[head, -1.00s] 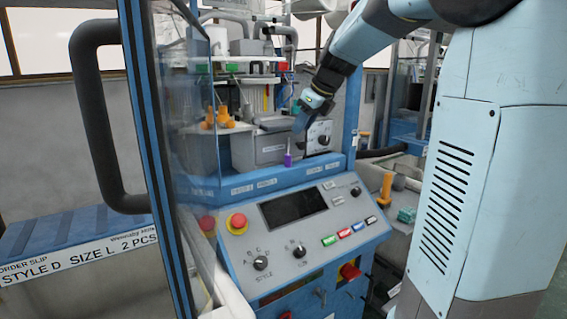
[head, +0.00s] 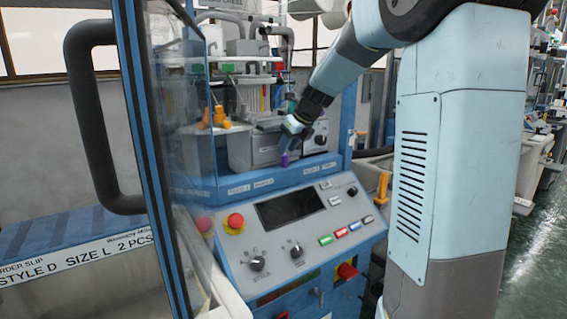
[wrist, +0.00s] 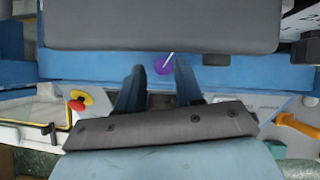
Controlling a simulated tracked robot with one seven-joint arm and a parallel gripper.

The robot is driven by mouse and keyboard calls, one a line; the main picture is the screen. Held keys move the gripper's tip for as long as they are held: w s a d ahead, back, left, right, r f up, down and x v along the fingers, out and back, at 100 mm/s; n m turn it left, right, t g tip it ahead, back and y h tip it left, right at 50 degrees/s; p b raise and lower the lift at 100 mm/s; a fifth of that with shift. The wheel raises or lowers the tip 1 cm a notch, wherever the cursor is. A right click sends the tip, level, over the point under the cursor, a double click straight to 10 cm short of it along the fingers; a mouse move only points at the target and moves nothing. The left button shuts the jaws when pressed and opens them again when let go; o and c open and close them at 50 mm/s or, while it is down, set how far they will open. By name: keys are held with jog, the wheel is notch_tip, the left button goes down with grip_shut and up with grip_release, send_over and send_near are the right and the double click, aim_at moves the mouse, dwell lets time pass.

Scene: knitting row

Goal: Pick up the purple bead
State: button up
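The purple bead (head: 284,159) stands on the blue ledge of the machine, above the control panel. In the wrist view the bead (wrist: 163,66) is a round purple shape with a thin pale rod at it. My gripper (head: 287,147) is just above and beside the bead in the head view and partly overlaps it. In the wrist view my gripper (wrist: 155,72) shows two dark blue fingers spread apart, with the bead near the gap between their tips. I cannot tell whether a finger touches it.
The blue ledge (head: 240,187) runs above the control panel with a dark screen (head: 290,207) and a red button (head: 236,221). A grey box (head: 252,148) is close behind the bead. A glass door with a black handle (head: 100,115) stands at the left.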

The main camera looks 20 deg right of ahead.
aim_at(286, 155)
jog(key=f, duration=0.1)
jog(key=w+f, duration=0.1)
jog(key=f, duration=0.1)
jog(key=shift+a+f, duration=0.15)
jog(key=shift+f, duration=0.05)
jog(key=shift+w+a+f, duration=0.15)
jog(key=shift+w+f, duration=0.2)
jog(key=shift+f, duration=0.15)
grip_shut()
